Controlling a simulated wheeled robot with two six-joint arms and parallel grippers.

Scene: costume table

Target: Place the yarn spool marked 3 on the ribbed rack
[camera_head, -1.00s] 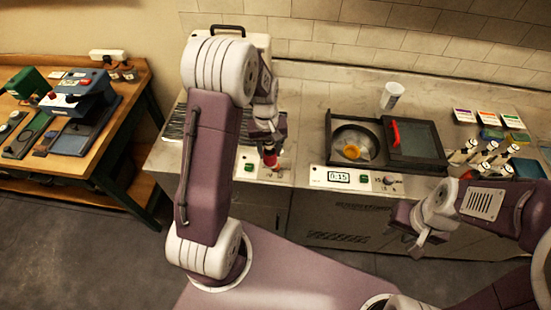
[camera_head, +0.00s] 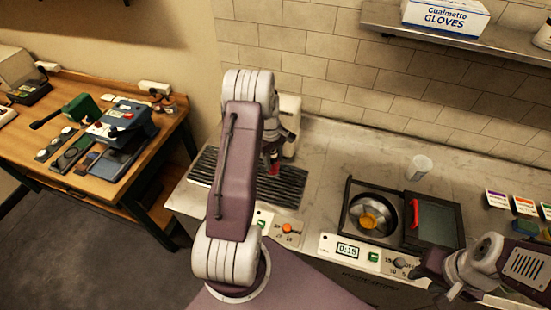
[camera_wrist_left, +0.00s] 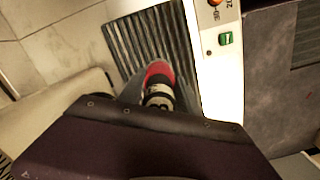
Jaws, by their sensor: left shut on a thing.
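The yarn spool (camera_wrist_left: 158,76) has a red end and a white and black body with a dark mark; the mark is partly covered, so I cannot read it surely. It also shows as a small red piece (camera_head: 274,165) in the head view. My left gripper (camera_head: 272,155) is shut on it, and the wrist view shows the fingers (camera_wrist_left: 155,97) on both sides. The dark ribbed rack (camera_head: 287,190) lies on the counter under the spool; I cannot tell whether they touch. My right gripper (camera_head: 452,290) is at the lower right, away from the rack, its jaws unclear.
A panel with an orange knob (camera_head: 287,228) borders the rack's front. To the right are a pan in a dark frame (camera_head: 370,213), a red-handled lid (camera_head: 435,222) and a white cup (camera_head: 420,166). A pale box-shaped body (camera_head: 291,118) stands behind the rack.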

